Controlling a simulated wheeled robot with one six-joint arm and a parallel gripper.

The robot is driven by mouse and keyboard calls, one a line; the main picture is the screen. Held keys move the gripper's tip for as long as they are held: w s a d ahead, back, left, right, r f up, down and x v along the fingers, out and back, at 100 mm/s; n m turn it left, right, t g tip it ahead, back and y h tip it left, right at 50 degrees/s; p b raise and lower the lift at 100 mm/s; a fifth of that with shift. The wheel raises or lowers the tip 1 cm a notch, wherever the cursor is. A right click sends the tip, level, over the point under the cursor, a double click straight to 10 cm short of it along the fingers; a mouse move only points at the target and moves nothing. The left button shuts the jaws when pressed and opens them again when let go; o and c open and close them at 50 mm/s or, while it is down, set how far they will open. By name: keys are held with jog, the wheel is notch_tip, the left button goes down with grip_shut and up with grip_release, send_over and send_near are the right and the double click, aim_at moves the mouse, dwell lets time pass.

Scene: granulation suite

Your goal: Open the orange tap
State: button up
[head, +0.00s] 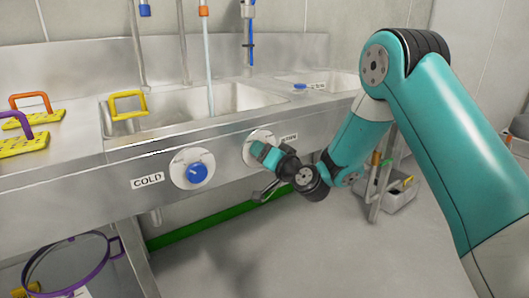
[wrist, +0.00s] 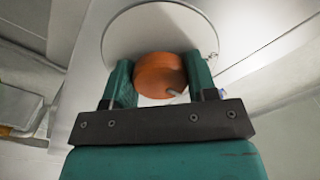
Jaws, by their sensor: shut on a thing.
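The orange tap (wrist: 158,72) is a round knob in front of a white disc (wrist: 130,30) in the wrist view. A small pale mark shows at its lower right. My gripper (wrist: 162,82) has one teal finger on each side of the knob and is shut on it. In the head view my gripper (head: 265,155) is at the white disc on the sink front, right of the blue COLD knob (head: 197,173), and hides the orange knob. A thin pale blue stream (head: 209,60) runs from the orange-tipped spout (head: 204,11) into the basin (head: 232,97).
Yellow perforated plates with orange and purple handles (head: 22,144) lie on the left counter. A yellow handle (head: 127,105) stands at the basin's edge. A purple-rimmed bin (head: 70,265) is below left. A grey crate (head: 400,193) sits on the floor at right.

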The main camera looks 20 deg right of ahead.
jog(key=m+p, duration=0.1)
jog(key=m, duration=0.4)
jog(key=shift+d+r+m, duration=0.1)
jog(key=shift+m, duration=0.2)
jog(key=shift+m+p, duration=1)
jog(key=shift+m, duration=1.2)
jog(key=o, duration=0.9)
